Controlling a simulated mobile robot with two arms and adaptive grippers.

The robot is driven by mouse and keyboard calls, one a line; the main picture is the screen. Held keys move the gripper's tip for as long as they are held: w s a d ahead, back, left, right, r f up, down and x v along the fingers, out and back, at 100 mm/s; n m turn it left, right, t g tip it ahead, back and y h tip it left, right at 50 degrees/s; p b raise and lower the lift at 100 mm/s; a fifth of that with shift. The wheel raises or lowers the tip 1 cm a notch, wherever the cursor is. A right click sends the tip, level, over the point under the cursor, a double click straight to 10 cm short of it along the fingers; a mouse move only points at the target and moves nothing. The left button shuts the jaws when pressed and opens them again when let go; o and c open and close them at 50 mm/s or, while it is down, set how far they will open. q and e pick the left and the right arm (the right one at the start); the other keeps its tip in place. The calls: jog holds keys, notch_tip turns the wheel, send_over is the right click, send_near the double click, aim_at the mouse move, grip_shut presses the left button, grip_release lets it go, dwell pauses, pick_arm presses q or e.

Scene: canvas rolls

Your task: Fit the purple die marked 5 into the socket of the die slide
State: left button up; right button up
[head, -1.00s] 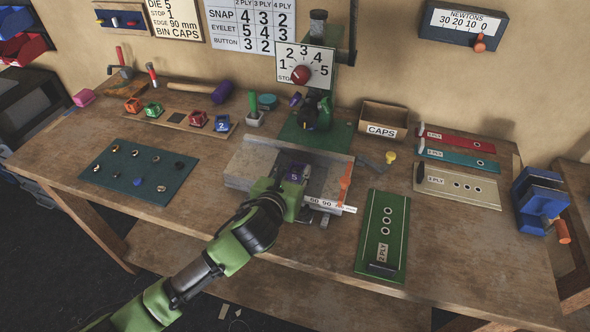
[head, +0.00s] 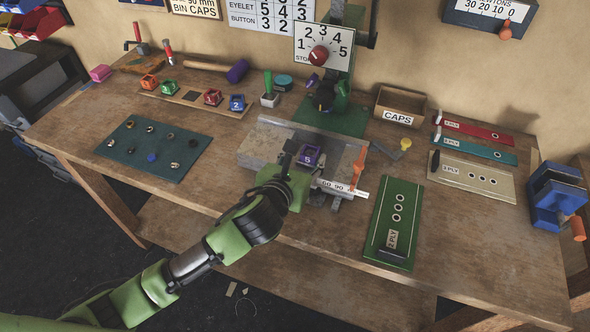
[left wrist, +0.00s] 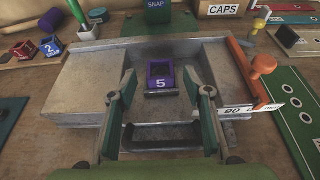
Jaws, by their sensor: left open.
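The purple die marked 5 (head: 308,156) sits upright in the recessed channel of the grey die slide (head: 262,143), its number facing me. It also shows in the left wrist view (left wrist: 161,80). A dark slot (left wrist: 160,136) lies in front of it in the slide. Whether the die is fully down in its socket is not clear. My left gripper (head: 303,168) is at the front of the slide. In the left wrist view its fingers (left wrist: 167,84) are open on both sides of the die, with gaps left and right. My right gripper is out of view.
An orange lever (head: 359,167) and a white number strip (head: 340,187) are close on the right. The press with its dial (head: 323,53) stands behind the slide. The green 2 PLY board (head: 395,220) lies to the right. Other dice sit on a rack (head: 184,97).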

pick_arm(q)
jog(key=v, duration=0.9)
jog(key=shift+f, duration=0.15)
